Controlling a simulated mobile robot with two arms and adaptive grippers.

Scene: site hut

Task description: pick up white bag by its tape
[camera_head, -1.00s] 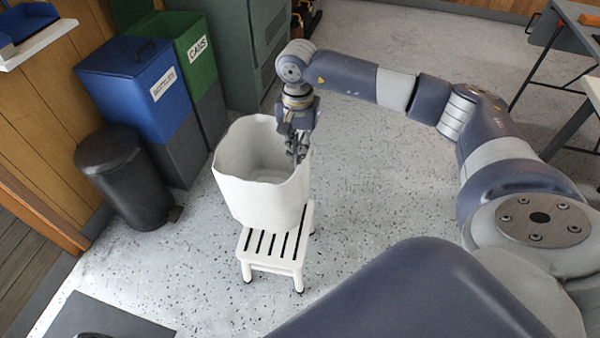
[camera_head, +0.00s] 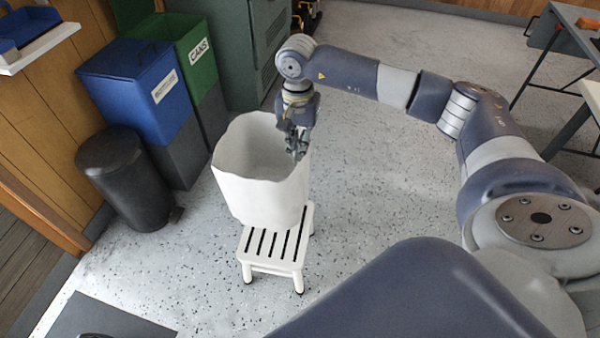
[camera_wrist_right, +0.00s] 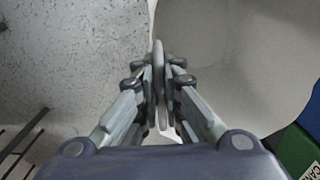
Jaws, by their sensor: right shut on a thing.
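The white bag (camera_head: 262,195) is an open, soft-sided tub shape with a wavy rim, upright over a small white stool. My right gripper (camera_head: 298,150) reaches down onto its right-hand rim and is shut there. In the right wrist view my right gripper (camera_wrist_right: 160,85) has its fingers closed on a thin pale edge, with the bag's pale wall (camera_wrist_right: 230,60) to the right. I cannot tell the tape apart from the rim between the fingers. My left gripper is not in view.
The white slatted stool (camera_head: 272,248) stands under the bag. A black pedal bin (camera_head: 125,180), a blue bin (camera_head: 140,85) and a green cans bin (camera_head: 190,45) stand to the left. A dark green cabinet (camera_head: 232,50) is behind. The floor to the right is open.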

